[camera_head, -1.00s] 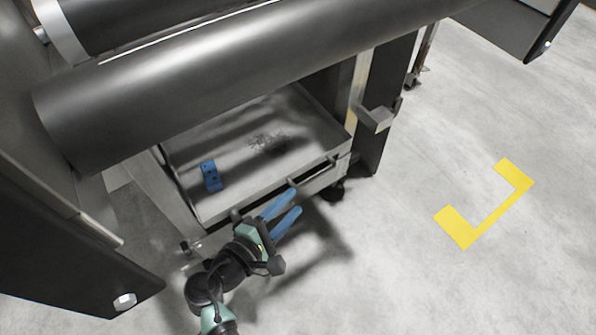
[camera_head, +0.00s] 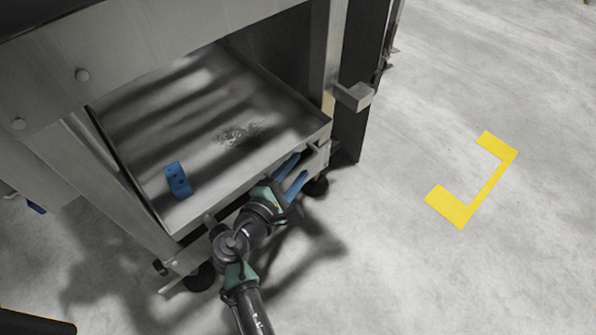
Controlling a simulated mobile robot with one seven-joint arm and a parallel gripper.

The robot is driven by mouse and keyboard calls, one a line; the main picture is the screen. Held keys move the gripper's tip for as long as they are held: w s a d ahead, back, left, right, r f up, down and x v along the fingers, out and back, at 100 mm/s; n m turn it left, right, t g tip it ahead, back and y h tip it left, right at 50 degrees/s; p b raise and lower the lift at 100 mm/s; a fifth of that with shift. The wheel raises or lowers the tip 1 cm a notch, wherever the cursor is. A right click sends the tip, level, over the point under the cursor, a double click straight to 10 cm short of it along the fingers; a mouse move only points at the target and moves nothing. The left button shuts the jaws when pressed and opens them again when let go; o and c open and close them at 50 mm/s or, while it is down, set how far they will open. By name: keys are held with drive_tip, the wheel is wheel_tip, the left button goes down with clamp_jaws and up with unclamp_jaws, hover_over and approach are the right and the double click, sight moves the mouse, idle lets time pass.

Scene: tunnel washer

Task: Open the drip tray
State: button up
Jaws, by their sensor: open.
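The drip tray (camera_head: 205,208) is a shallow grey metal tray low between the machine's legs. A blue block with dark holes (camera_head: 178,180) and a patch of dark debris (camera_head: 240,133) lie in it. The bar handle on its front is largely hidden behind my gripper. My gripper (camera_head: 298,167) has two blue fingers, open, at the right part of the tray's front, pointing up and right. The fingers are at or very near the handle. I cannot tell whether they touch it or straddle it, and nothing is gripped.
The machine's right leg (camera_head: 350,125) carries a jutting metal bracket (camera_head: 353,96) just beyond the tray's right corner. A caster (camera_head: 316,186) stands below that corner. Open concrete floor lies in front and right, with a yellow floor marking (camera_head: 473,190).

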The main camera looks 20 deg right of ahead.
drive_tip(key=shift+w+d+f, duration=0.1)
drive_tip(key=shift+w+d, duration=0.3)
drive_tip(key=shift+d, duration=0.05)
clamp_jaws()
idle(1.2)
